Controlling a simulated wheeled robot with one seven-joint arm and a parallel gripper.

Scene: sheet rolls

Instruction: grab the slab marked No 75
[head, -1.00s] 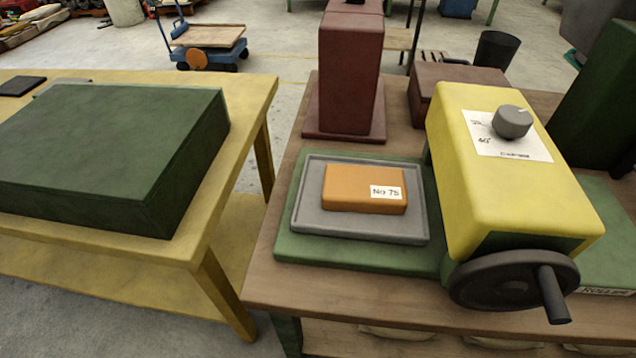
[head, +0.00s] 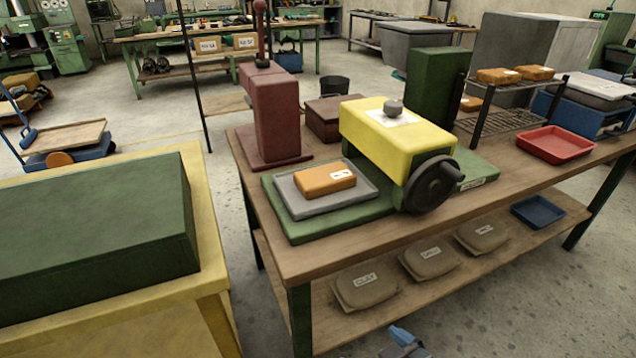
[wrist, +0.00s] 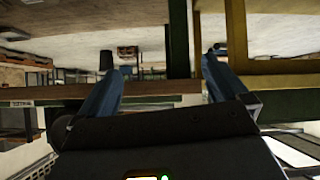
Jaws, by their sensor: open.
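The orange slab (head: 318,183) with a white label lies flat on a grey tray (head: 362,196), which rests on the green base plate (head: 300,232) of the yellow roller machine (head: 425,131). Its label read No 75 in the earlier head view; now it is too small to read. My gripper (wrist: 162,68) shows in the wrist view with its two blue fingers apart and nothing between them. In the head view only a blue and grey tip of it shows at the bottom edge, low and well apart from the slab. The slab is not recognisable in the wrist view.
A dark red press (head: 276,115) stands behind the tray. The machine's handwheel (head: 433,185) is on its right. A black rack (head: 503,122) holds more labelled orange slabs, beside a red tray (head: 556,144). Labelled bags (head: 365,287) lie on the lower shelf. A yellow table (head: 215,262) stands left.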

